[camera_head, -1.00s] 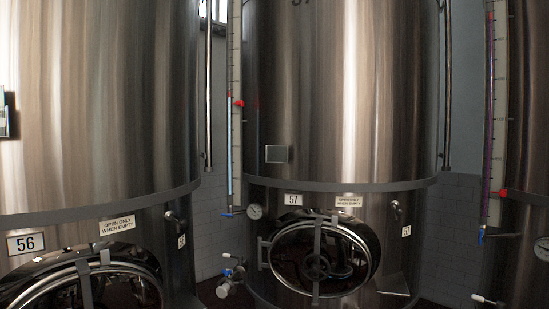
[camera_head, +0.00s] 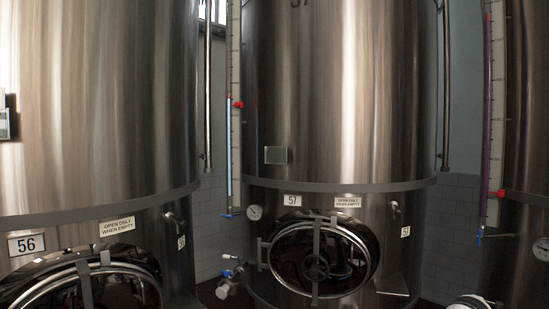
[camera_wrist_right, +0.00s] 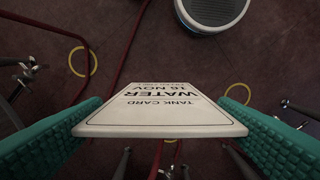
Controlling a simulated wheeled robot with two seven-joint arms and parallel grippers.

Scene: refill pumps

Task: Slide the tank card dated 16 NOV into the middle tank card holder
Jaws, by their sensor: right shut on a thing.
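The tank card (camera_wrist_right: 160,115) is a white plate printed TANK CARD, WATER, 16 NOV, shown upside down in the right wrist view. My right gripper (camera_wrist_right: 160,122) is shut on it, with a teal ribbed finger at each side edge. The middle tank card holder (camera_head: 277,154) is a small grey metal plate on the front of tank 57 (camera_head: 350,100), above the grey band. The holder looks empty. The card is not visible in the head view, and its distance from the holder cannot be told. My left gripper is not in view.
Another holder (camera_head: 5,118) shows at the left edge on tank 56 (camera_head: 90,90). A sight tube with a red marker (camera_head: 238,104) stands between these tanks. A round hatch (camera_head: 318,258) is low on tank 57. Hoses and yellow rings (camera_wrist_right: 82,62) lie on the dark floor.

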